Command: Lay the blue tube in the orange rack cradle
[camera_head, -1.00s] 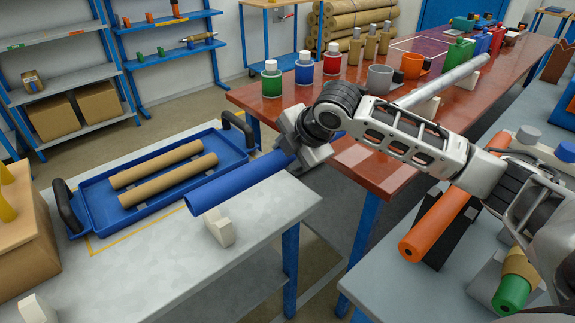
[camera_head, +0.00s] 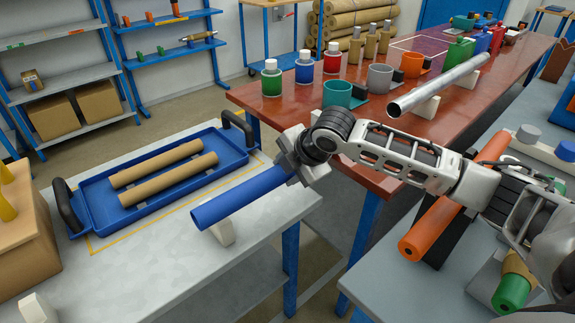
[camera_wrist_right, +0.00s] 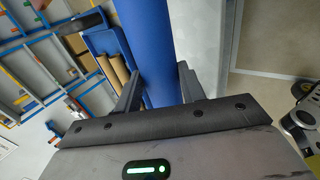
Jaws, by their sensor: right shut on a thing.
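The blue tube (camera_head: 240,197) is held near its far end by my right gripper (camera_head: 286,173), above the near right part of the grey table. In the right wrist view the blue tube (camera_wrist_right: 148,45) runs between the two fingers of my right gripper (camera_wrist_right: 158,82). The tube's near end overlaps a small white cradle block (camera_head: 224,234) on the table; I cannot tell whether they touch. My left gripper is not in view.
A blue tray (camera_head: 100,218) with two tan tubes stands on the grey table. Another white block (camera_head: 38,309) is at the front left. An orange tube (camera_head: 432,228) and a green-ended tube (camera_head: 512,292) lie at right.

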